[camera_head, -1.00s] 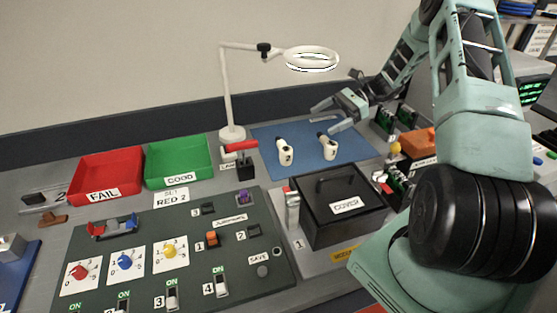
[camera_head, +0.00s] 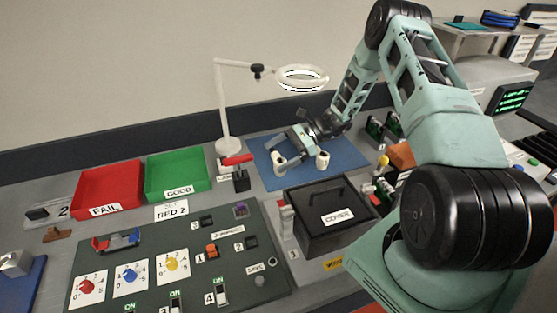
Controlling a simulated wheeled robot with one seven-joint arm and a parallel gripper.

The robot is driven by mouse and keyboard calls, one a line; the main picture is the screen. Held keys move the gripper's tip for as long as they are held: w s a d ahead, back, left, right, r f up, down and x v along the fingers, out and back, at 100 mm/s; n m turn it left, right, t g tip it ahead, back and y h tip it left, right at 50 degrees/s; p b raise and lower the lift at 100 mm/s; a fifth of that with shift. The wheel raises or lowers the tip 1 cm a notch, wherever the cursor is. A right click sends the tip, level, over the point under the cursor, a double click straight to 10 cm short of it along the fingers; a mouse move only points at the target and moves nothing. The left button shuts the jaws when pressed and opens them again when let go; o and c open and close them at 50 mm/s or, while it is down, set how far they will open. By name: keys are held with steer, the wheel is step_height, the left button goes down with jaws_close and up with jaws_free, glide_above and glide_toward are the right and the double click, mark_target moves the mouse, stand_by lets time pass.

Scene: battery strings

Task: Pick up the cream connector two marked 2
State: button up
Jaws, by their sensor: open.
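The cream connector on the left (camera_head: 279,164) stands on the blue mat (camera_head: 346,148), its upper part hidden behind my gripper. A "2" shows on the left connector in the earlier frame; now the mark is too small to read.
A white ring lamp (camera_head: 302,78) hangs above, its stand behind the mat's left edge. A black box marked COVER (camera_head: 318,236) stands in front of the mat. A red-handled lever (camera_head: 238,161) is close on the left. Green (camera_head: 178,190) and red (camera_head: 108,208) trays lie further left.

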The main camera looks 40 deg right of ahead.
steer(key=shift+p+x, duration=0.3)
steer(key=shift+x, duration=1.1)
steer(key=c, duration=0.9)
steer(key=shift+r, duration=0.15)
